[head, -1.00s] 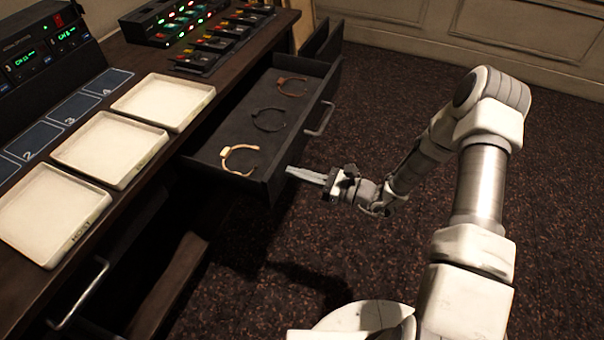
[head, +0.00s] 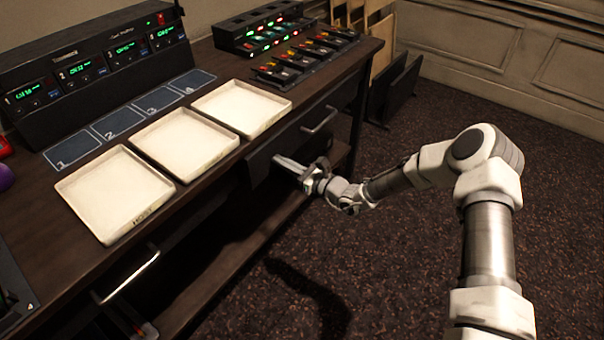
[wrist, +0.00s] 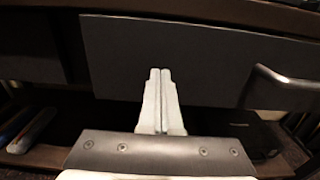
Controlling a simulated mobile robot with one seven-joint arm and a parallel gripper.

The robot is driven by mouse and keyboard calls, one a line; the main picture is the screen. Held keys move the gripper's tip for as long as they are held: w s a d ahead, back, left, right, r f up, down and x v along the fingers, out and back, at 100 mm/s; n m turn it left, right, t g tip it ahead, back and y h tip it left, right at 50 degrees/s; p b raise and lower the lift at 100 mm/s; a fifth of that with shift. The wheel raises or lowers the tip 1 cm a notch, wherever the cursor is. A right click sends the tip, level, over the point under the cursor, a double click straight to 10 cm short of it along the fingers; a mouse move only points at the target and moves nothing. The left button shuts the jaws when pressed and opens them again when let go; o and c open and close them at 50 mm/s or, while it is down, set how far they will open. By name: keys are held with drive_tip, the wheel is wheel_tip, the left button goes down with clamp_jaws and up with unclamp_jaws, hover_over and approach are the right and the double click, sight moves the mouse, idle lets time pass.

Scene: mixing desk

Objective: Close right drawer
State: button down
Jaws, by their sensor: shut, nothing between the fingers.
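The right drawer (head: 263,163) is a dark panel under the right end of the desktop, with a metal handle (head: 320,122). Its inside no longer shows, and its front looks flush or nearly flush with the desk; I cannot tell if a small gap is left. In the wrist view the drawer front (wrist: 115,55) spans the upper part, with the handle (wrist: 285,82) at the right. My gripper (head: 276,160) is shut and empty. Its fingertips (wrist: 160,72) point at the drawer front, left of the handle, at or very close to its surface.
The desktop (head: 200,190) carries several white trays (head: 185,143), a mixer (head: 258,35) and a rack unit (head: 95,70). A left handle (head: 127,275) is at the desk front. A lower shelf (head: 235,265) runs beneath. Dark carpet (head: 400,260) is open on the right.

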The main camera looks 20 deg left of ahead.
sight(271, 155)
drive_tip(key=x, duration=0.3)
drive_tip(key=shift+w+a+r, duration=0.15)
drive_tip(key=shift+a, duration=0.15)
drive_tip(key=shift+a+r, duration=0.1)
drive_tip(key=shift+r, duration=0.05)
